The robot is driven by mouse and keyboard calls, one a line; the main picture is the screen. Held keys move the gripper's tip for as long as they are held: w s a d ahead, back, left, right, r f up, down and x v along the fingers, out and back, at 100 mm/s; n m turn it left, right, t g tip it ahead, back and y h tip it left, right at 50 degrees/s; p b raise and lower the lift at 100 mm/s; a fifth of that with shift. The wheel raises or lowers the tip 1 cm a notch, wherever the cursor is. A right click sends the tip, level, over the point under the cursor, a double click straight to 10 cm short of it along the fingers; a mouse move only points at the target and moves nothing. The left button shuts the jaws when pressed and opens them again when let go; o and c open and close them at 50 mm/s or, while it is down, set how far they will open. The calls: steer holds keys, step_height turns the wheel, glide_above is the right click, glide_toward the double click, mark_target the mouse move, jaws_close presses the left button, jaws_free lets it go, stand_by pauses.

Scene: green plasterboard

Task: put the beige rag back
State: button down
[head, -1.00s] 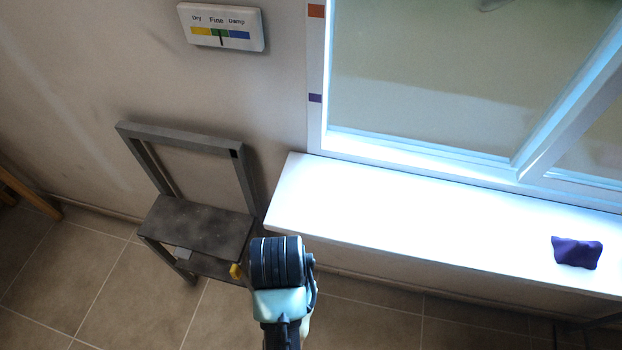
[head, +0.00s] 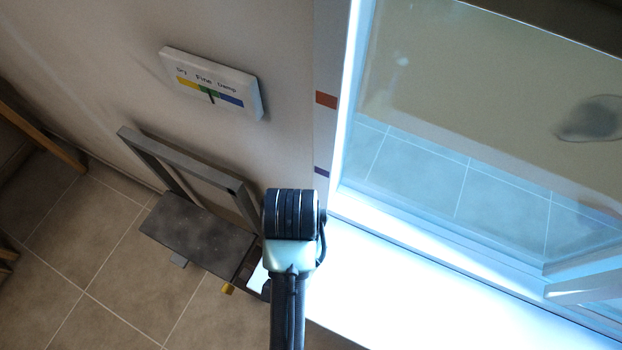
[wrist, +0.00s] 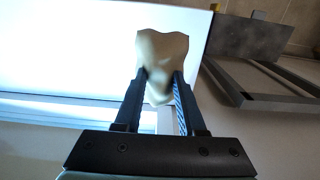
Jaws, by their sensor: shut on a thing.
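My gripper (wrist: 160,80) is shut on the beige rag (wrist: 163,50) in the wrist view. The rag bunches up between the fingertips and sticks out beyond them. It appears in front of the bright white sill (wrist: 70,45), and I cannot tell whether it touches it. In the head view my arm's end hides the fingers and the rag. The grey stand (head: 200,230), a frame with a flat dark shelf, is left of my arm; it also shows at the right of the wrist view (wrist: 250,40).
The window (head: 470,120) fills the right side, with a dark smudge (head: 592,118) on its glass. Orange (head: 326,100) and purple (head: 321,171) marks are on its frame. A Dry/Fine/Damp gauge (head: 211,83) hangs on the wall. A small yellow piece (head: 227,288) shows by the stand.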

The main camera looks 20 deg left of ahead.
steer(key=f, duration=0.3)
steer(key=f+p, duration=0.1)
steer(key=shift+s+f, duration=0.35)
steer(key=shift+f, duration=0.05)
steer(key=shift+w+f+p, duration=0.1)
steer(key=shift+f+p, duration=0.2)
steer(key=shift+f, duration=2.15)
steer(key=shift+f, duration=0.2)
steer(key=c, duration=0.5)
jaws_free()
step_height(320, 180, up, 12)
steer(key=shift+r, duration=0.25)
